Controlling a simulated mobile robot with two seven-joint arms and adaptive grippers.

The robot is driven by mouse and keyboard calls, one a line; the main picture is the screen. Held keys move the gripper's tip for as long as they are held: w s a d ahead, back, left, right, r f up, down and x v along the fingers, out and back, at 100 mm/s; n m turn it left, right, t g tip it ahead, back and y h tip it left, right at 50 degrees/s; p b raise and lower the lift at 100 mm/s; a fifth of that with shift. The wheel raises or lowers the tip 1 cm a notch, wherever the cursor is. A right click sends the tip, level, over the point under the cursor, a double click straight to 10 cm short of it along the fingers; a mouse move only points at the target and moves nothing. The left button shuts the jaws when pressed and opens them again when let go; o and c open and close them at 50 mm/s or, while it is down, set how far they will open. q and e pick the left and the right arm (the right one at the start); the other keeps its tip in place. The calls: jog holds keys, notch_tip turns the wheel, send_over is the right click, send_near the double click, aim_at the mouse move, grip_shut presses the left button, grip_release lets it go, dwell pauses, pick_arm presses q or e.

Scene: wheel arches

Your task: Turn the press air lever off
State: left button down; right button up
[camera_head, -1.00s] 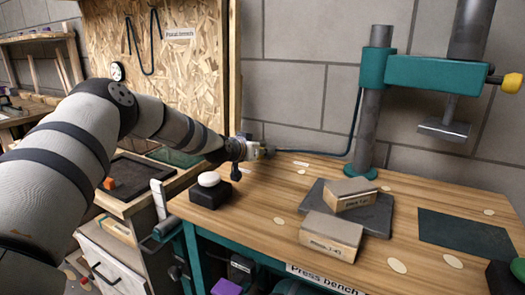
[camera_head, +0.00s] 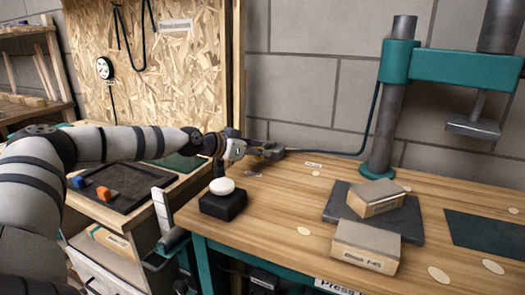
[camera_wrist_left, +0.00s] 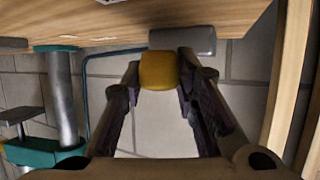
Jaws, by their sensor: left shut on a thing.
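The press air lever's yellow handle (camera_wrist_left: 159,70) shows in the left wrist view, between my left gripper's fingertips, in front of a grey block (camera_wrist_left: 182,40). My left gripper (camera_head: 264,151) is shut on this handle at the back left of the press bench. In the head view the fingers largely hide the handle, and I cannot make out its angle there. A dark hose (camera_head: 330,154) runs from near the gripper to the press (camera_head: 388,125). My right gripper is not in view.
A black box with a white button (camera_head: 221,186) stands on the bench's (camera_head: 262,216) front left, just below my left wrist. Two labelled blocks (camera_head: 365,246) (camera_head: 376,197) sit around a dark plate at the middle. A brick wall rises close behind.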

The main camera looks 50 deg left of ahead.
pick_arm(q)
jog(key=shift+d+r, duration=0.1)
jog(key=c, duration=1.4)
grip_release()
jog(key=shift+w, duration=0.1)
jog(key=shift+o, duration=0.5)
jog(key=shift+w, duration=0.1)
jog(key=shift+s+r, duration=0.25)
jog(key=shift+s, duration=0.35)
jog(key=shift+v, duration=0.85)
jog(key=v, duration=0.4)
jog(key=shift+s, duration=0.3)
